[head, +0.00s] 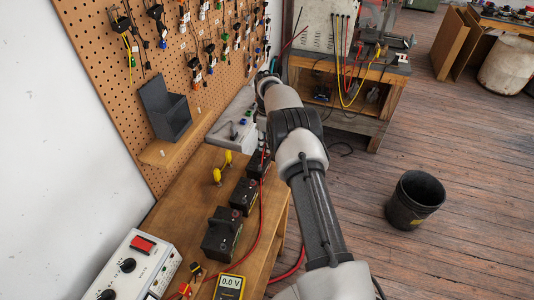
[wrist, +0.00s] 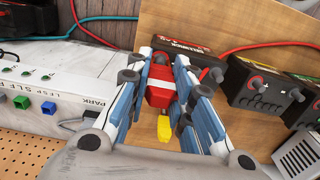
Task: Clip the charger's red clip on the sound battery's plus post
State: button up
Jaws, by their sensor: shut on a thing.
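In the wrist view my gripper (wrist: 162,88) is shut on a red clip (wrist: 160,92) with a white band and a yellow end. The clip's far end is close to a black battery (wrist: 200,52) with a red-and-white label; I cannot tell whether they touch. A second battery (wrist: 262,88) with grey posts stands to the right. In the head view black batteries stand in a row along the bench: a near one (head: 220,235), a middle one (head: 243,195) and a far one (head: 260,163). My arm hides the gripper there. Which battery is sound is not readable.
A white box with dials (head: 140,265) and a yellow meter reading 0.0 V (head: 229,288) are on the wooden bench (head: 185,215). A grey machine with coloured buttons (wrist: 50,85) is left of my gripper. Red and teal cables cross behind the batteries. A pegboard (head: 110,50) borders the bench.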

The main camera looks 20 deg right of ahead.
jog(key=o, duration=1)
jog(key=shift+r, duration=0.1)
notch_tip(320, 180, up, 8)
jog(key=p, duration=0.4)
jog(key=shift+r, duration=0.15)
